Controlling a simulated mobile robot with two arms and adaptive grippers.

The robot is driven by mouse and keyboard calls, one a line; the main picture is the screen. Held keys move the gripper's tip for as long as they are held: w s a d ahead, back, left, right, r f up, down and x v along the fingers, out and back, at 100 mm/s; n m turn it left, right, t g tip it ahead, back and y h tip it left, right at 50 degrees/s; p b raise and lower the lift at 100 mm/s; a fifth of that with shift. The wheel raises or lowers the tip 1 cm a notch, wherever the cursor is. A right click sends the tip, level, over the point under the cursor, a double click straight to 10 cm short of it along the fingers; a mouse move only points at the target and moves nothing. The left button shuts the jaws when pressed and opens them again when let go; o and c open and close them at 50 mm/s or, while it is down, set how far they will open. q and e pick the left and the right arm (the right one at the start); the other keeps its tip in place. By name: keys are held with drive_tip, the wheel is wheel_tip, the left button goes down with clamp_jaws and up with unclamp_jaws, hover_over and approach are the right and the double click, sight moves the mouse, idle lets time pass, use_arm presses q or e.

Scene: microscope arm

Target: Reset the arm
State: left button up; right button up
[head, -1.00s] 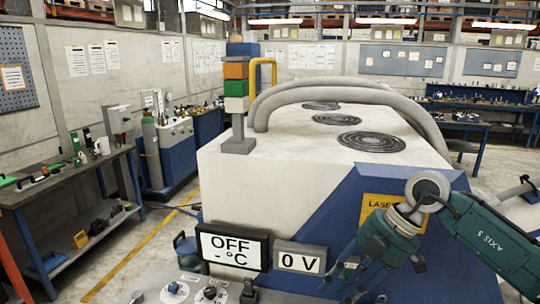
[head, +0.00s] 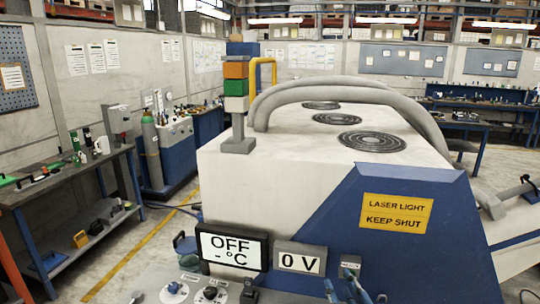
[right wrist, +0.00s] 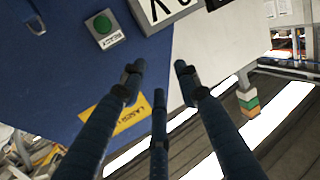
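A green button (right wrist: 103,25) with a label that seems to say READY sits on the machine's blue front in the right wrist view. In the head view its small grey box (head: 350,262) is just right of the 0 V display (head: 300,257). My right gripper (head: 346,287) shows only its finger ends at the bottom edge, just below that box. In the right wrist view the gripper (right wrist: 158,75) has its fingers spread, with nothing between them, apart from the button. My left gripper is out of view.
The white and blue machine (head: 290,165) fills the middle. An OFF display (head: 231,247) and a yellow laser sign (head: 396,212) are on its front. Knobs (head: 174,291) sit on the panel below. A workbench (head: 70,175) stands at the left.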

drive_tip(key=s+d+f+g+h, duration=0.1)
drive_tip(key=s+d+f+g, duration=0.15)
drive_tip(key=s+f, duration=0.45)
drive_tip(key=s+d+f+g+h, duration=0.1)
drive_tip(key=s+d+f+g, duration=0.1)
drive_tip(key=s+f+g, duration=0.65)
drive_tip(key=s+f, duration=0.3)
drive_tip(key=s, duration=0.3)
drive_tip(key=s+f+g, duration=0.2)
drive_tip(key=s+f, duration=0.3)
drive_tip(key=s, duration=0.3)
wheel_tip(320, 180, down, 32)
drive_tip(key=s+n+g+b, duration=0.1)
drive_tip(key=b, duration=0.5)
drive_tip(key=s+d+f+b, duration=0.1)
drive_tip(key=s+f+b, duration=0.1)
drive_tip(key=s+f, duration=0.6)
drive_tip(key=s+d+f+g+b, duration=0.1)
drive_tip(key=s+f+b, duration=0.1)
drive_tip(key=s+f, duration=0.7)
wheel_tip(320, 180, down, 3)
drive_tip(key=shift+s+d+f+g+y, duration=0.2)
drive_tip(key=shift+s+d+g+y, duration=0.1)
drive_tip(key=shift+d, duration=0.1)
